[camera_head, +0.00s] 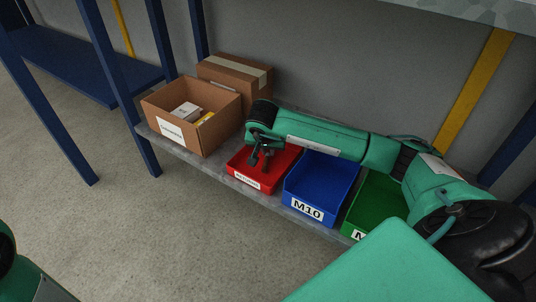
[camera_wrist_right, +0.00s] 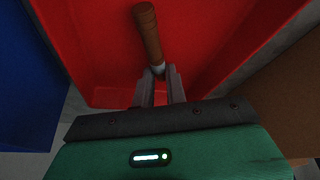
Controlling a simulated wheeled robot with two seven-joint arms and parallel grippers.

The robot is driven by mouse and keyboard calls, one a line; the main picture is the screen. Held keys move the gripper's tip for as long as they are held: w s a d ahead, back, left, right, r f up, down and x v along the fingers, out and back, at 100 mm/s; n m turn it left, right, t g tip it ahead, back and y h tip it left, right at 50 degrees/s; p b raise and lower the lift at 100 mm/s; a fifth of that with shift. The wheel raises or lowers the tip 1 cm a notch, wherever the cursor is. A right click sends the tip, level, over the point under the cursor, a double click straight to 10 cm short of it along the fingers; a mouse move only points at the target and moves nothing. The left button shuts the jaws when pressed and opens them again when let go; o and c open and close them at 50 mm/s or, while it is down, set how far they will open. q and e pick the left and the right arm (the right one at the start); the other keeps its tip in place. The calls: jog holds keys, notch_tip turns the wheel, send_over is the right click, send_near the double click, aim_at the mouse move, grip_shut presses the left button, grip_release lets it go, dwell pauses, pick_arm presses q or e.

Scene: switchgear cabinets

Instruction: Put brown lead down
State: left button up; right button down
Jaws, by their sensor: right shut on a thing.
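The brown lead (camera_wrist_right: 149,34) shows in the right wrist view as a brown rod with a pale end held between the fingertips. My right gripper (camera_wrist_right: 160,78) is shut on that end. The lead points away from the gripper, over the inside of the red bin (camera_wrist_right: 80,40). In the head view my right gripper (camera_head: 261,158) reaches down into the red bin (camera_head: 262,182) from above. The lead is hard to make out there. I cannot tell whether it touches the bin floor. My left gripper is not in view.
The blue M10 bin (camera_head: 320,178) and a green bin (camera_head: 375,203) stand to the right of the red bin on a low shelf. An open cardboard box (camera_head: 205,128) with small boxes inside stands to the left, with a taped carton (camera_head: 235,78) behind it.

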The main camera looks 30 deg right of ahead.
jog(key=shift+f, duration=0.15)
jog(key=shift+f, duration=0.4)
